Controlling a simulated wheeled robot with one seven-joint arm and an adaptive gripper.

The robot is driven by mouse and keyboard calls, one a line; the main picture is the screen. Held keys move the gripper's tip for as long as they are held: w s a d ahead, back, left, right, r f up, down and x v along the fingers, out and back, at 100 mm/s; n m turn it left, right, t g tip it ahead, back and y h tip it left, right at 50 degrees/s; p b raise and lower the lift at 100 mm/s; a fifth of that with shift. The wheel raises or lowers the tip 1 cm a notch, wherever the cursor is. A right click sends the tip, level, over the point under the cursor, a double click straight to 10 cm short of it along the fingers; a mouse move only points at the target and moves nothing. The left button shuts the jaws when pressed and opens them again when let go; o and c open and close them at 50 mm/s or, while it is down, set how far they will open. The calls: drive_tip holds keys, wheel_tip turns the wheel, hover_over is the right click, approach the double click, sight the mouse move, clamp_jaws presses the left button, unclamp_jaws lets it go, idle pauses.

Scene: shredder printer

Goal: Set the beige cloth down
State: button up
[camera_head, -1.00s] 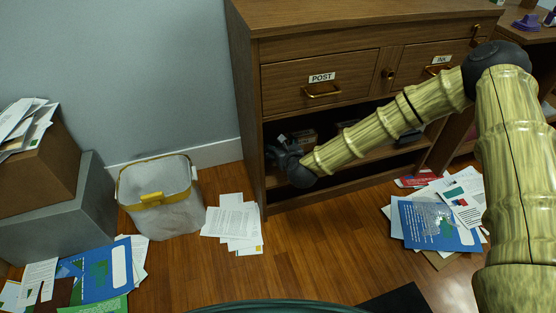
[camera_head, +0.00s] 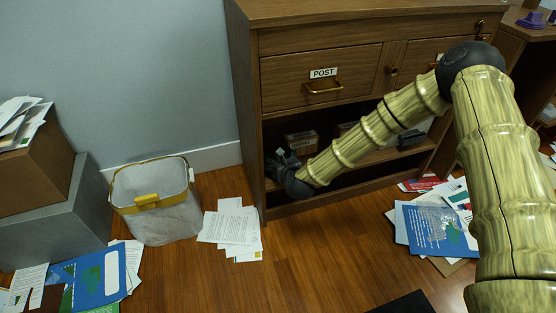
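My gripper (camera_head: 279,164) is at the end of my arm, inside the left part of the open shelf under the drawers of the wooden cabinet (camera_head: 335,208). It is small, dark and partly hidden by my wrist and the shadow, so its fingers cannot be made out. I cannot see the beige cloth anywhere in the view, and I cannot tell whether my gripper holds it. Small boxes (camera_head: 301,141) stand on the shelf behind and to the right of my gripper.
A pale bin with a yellow handle (camera_head: 147,200) stands left of the cabinet. White papers (camera_head: 230,226) lie beside it. Blue folders and papers (camera_head: 432,230) lie on the floor at right. Grey and brown boxes (camera_head: 55,215) stand at far left.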

drive_tip(key=o, duration=0.7)
drive_tip(key=shift+f, duration=0.1)
drive_tip(key=shift+o, duration=0.2)
drive_tip(key=shift+s+r, duration=0.15)
drive_tip(key=shift+r, duration=0.1)
drive_tip(key=p+v, duration=0.4)
drive_tip(key=v, duration=0.7)
drive_tip(key=shift+s+d, duration=0.15)
drive_tip(key=shift+s, duration=0.2)
